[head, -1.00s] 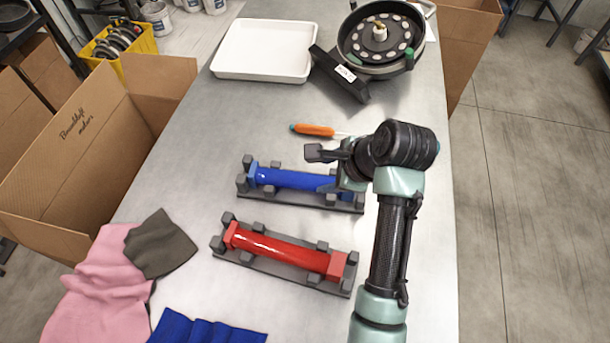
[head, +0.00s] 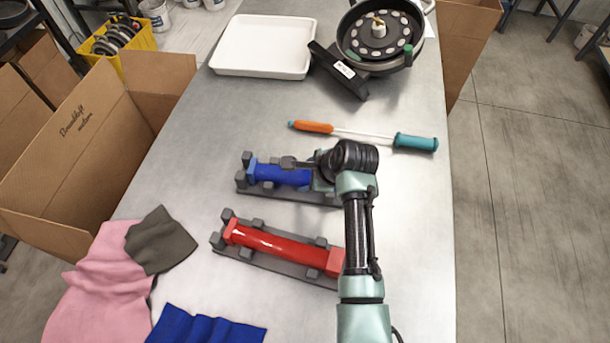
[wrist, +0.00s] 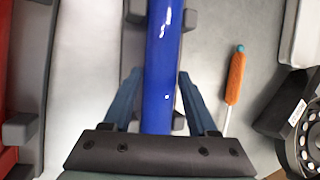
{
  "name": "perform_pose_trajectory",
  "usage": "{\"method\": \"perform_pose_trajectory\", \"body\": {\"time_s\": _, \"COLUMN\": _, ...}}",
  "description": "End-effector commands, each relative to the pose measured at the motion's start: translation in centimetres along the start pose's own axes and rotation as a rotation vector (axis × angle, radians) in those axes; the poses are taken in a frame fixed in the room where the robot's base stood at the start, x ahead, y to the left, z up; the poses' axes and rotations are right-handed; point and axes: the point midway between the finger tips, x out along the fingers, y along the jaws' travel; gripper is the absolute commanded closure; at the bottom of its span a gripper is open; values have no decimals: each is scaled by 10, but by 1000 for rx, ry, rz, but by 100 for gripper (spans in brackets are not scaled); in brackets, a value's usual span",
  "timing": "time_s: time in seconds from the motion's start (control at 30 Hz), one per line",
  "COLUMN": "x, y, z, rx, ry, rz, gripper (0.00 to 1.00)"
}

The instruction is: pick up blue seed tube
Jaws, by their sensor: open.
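The blue seed tube (head: 283,176) lies in a dark grey cradle (head: 242,184) on the metal table. In the wrist view the glossy blue tube (wrist: 163,60) runs up the picture between the two fingers of my gripper (wrist: 158,85). The fingers stand apart on both sides of the tube, with gaps. In the head view my gripper (head: 300,166) is over the tube and the wrist hides its right part. I cannot tell how high the fingers are above the cradle.
A red seed tube (head: 280,243) lies in a second cradle nearer the front. An orange-and-teal tool (head: 360,135) lies behind the blue tube. A white tray (head: 264,48) and a seed meter (head: 380,40) stand at the back. Cloths (head: 110,270) lie at the front left.

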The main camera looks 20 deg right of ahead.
Motion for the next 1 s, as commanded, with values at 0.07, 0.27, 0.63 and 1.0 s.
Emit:
{"method": "perform_pose_trajectory", "body": {"time_s": 0.07, "x": 1, "y": 0, "z": 0, "rx": 0, "ry": 0, "rz": 0, "gripper": 42}}
{"method": "perform_pose_trajectory", "body": {"time_s": 0.27, "x": 0, "y": 0, "z": 0, "rx": -1, "ry": -1, "rz": 0, "gripper": 52}}
{"method": "perform_pose_trajectory", "body": {"time_s": 0.63, "x": 0, "y": 0, "z": 0, "rx": -1, "ry": -1, "rz": 0, "gripper": 100}}
{"method": "perform_pose_trajectory", "body": {"time_s": 1.0, "x": -23, "y": -11, "z": 10, "rx": -2, "ry": -2, "rz": -5, "gripper": 100}}
